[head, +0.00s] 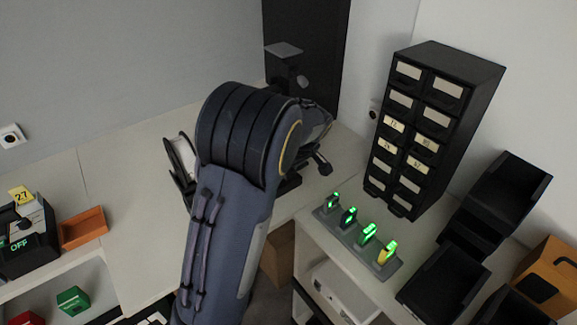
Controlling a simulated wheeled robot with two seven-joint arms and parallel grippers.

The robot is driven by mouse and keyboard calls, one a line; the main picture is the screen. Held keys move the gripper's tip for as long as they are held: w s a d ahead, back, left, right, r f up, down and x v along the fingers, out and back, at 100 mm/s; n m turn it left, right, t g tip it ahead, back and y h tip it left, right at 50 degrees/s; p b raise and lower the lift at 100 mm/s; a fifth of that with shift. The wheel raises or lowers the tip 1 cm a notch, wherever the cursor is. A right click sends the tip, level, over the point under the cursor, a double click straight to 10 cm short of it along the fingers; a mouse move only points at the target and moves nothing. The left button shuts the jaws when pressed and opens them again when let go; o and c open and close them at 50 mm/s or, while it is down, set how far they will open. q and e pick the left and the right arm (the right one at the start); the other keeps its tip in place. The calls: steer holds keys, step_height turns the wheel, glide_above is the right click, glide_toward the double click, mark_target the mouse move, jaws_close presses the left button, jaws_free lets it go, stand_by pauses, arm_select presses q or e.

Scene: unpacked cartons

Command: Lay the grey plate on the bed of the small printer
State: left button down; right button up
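A dark machine that looks like the small printer stands on the white worktop, mostly hidden behind one of my arms. A white spool (181,158) shows at its left, and part of its dark base (289,184) shows at its right. Its bed is hidden. A flat grey piece (284,49) shows higher up, in front of a black panel; I cannot tell whether it is the grey plate or part of a machine. My large blue-grey arm comes up from the bottom and bends away in the middle.
A black drawer cabinet (436,118) stands at the right, with a strip of green-lit items (359,240) before it. Black bins (444,284) and an orange box (545,285) are at far right. An orange tray (83,228) lies left. Worktop (125,185) left of the spool is clear.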

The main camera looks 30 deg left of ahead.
arm_select(q)
steer(key=shift+f+b, duration=0.3)
steer(key=shift+f, duration=0.2)
steer(key=c, duration=1)
jaws_free()
steer(key=shift+o, duration=0.2)
steer(key=shift+r, duration=0.1)
steer(key=shift+r+p, duration=1.3)
steer(key=shift+r, duration=0.25)
steer(key=v, duration=0.7)
steer(key=shift+d+r+b, duration=0.15)
steer(key=shift+r+b, duration=0.2)
steer(key=shift+b, duration=0.05)
